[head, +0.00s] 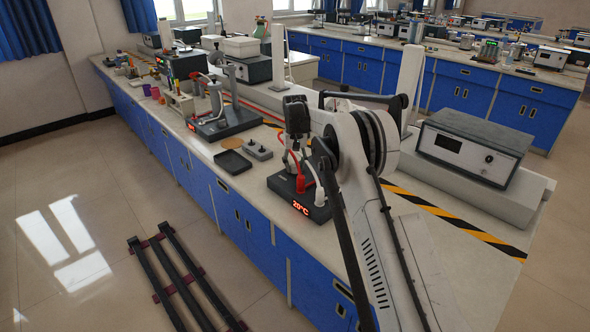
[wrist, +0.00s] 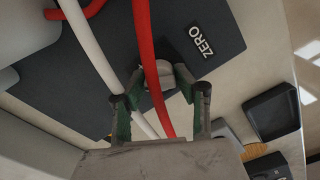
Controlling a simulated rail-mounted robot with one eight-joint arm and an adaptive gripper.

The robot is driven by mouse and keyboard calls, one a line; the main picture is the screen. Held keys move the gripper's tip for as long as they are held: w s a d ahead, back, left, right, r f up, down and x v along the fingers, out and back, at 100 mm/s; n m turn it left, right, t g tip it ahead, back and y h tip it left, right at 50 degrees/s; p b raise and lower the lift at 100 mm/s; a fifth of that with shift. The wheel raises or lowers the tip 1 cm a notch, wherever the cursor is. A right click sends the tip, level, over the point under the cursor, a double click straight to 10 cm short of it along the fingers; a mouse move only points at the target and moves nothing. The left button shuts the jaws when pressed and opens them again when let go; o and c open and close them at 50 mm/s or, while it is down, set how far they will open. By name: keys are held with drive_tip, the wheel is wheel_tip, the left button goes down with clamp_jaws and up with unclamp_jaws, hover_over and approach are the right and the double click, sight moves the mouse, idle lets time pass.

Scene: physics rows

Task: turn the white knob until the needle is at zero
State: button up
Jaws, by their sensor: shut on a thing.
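The white knob (wrist: 157,72) shows as a pale rounded piece between the fingertips of my gripper (wrist: 156,86) in the wrist view. My gripper is shut on it, and the fingers and hoses hide part of it. A dark plate beside it carries the white label ZERO (wrist: 201,41). In the head view my gripper (head: 296,128) points down over a black device (head: 284,187) with a red 20°C display (head: 302,208). The knob cannot be made out there. No needle or dial can be made out in either view.
A red hose (wrist: 146,50) and a white hose (wrist: 88,45) run close past my fingers. A black tray (head: 232,163) and a small grey box with knobs (head: 258,151) lie on the bench to the left. A grey instrument (head: 472,146) stands to the right.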

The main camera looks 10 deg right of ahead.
drive_tip(key=shift+m+b, duration=0.4)
drive_tip(key=shift+m, duration=0.9)
drive_tip(key=o, duration=1.1)
wheel_tip(320, 180, up, 12)
drive_tip(key=shift+r, duration=0.1)
